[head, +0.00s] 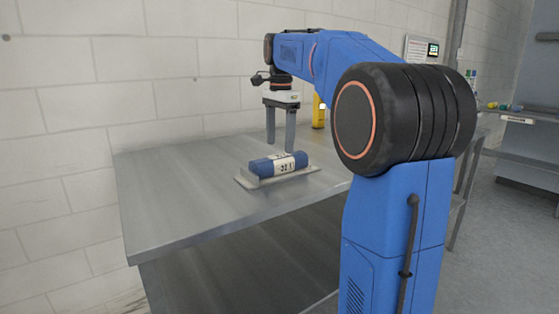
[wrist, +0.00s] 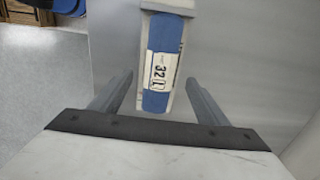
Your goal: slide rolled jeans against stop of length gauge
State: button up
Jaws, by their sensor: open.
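The rolled jeans (head: 279,164) are a blue roll with a white label band marked in black. They lie on the pale length gauge (head: 249,182), a low tray on the metal table. In the wrist view the roll (wrist: 165,40) runs away from my gripper, its label reading "32 L". The gauge (wrist: 168,5) shows at its far end and as a thin rim along its side. My gripper (head: 280,149) is open, its fingers pointing down above and behind the roll. In the wrist view its fingertips (wrist: 157,80) are on either side of the roll, apart from it.
The metal table (head: 180,190) is bare to the left and front of the gauge. A yellow object (head: 319,112) stands at the back, partly behind my arm. A white block wall is behind the table. A shelf (head: 530,118) with small items is at the far right.

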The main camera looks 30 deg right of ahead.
aim_at(276, 157)
jog(key=shift+f, duration=3.45)
jog(key=shift+c, duration=0.4)
jog(key=c, duration=1.3)
jog(key=shift+c, duration=0.2)
jog(key=shift+a, duration=0.15)
jog(key=shift+a, duration=0.5)
jog(key=o, duration=1.4)
jog(key=shift+a, duration=0.15)
